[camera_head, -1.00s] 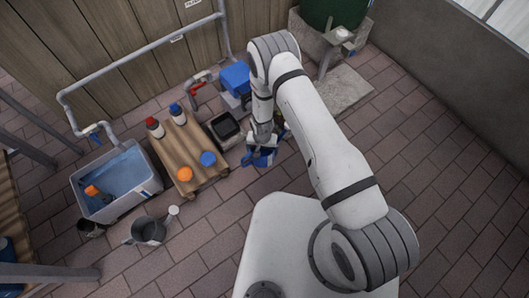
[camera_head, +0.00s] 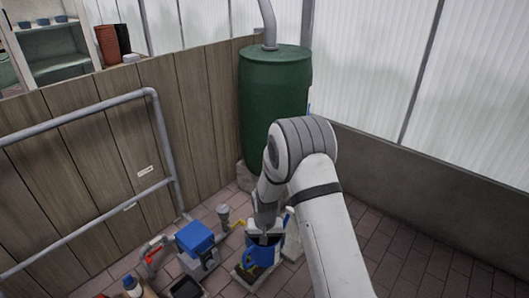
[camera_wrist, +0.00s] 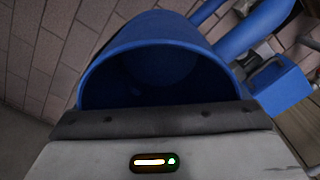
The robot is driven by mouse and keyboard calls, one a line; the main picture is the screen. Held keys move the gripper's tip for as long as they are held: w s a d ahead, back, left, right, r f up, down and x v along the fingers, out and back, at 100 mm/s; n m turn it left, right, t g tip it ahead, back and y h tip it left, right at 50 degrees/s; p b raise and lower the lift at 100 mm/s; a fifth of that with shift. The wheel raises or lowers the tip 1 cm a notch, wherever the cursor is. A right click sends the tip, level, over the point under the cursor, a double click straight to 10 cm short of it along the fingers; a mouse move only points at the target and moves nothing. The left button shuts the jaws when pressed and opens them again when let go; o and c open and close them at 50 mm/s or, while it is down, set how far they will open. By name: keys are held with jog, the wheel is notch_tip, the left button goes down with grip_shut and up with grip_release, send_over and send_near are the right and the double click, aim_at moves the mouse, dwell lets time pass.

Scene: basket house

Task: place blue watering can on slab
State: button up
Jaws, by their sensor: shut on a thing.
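The blue watering can (camera_head: 264,256) hangs upright or nearly so below my gripper (camera_head: 265,230) in the head view. My gripper is shut on its rim. In the wrist view the can's open mouth (camera_wrist: 160,65) faces the camera, just beyond the dark jaw pad (camera_wrist: 160,120). A pale grey slab (camera_head: 292,249) shows beside the can, in front of the green barrel. My arm and the can hide most of the slab. I cannot tell whether the can's base touches anything.
The green barrel (camera_head: 274,110) stands behind my arm. A pump with a blue box (camera_head: 196,240) and grey pipes stands left of the can. A wooden fence (camera_head: 90,170) runs along the left. The brick paving at right (camera_head: 410,255) is clear.

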jog(key=s+d+r, duration=0.2)
jog(key=d+r, duration=1.2)
jog(key=r, duration=0.4)
notch_tip(320, 180, up, 19)
jog(key=s+p, duration=0.2)
jog(key=p, duration=2.8)
jog(key=shift+s, duration=0.1)
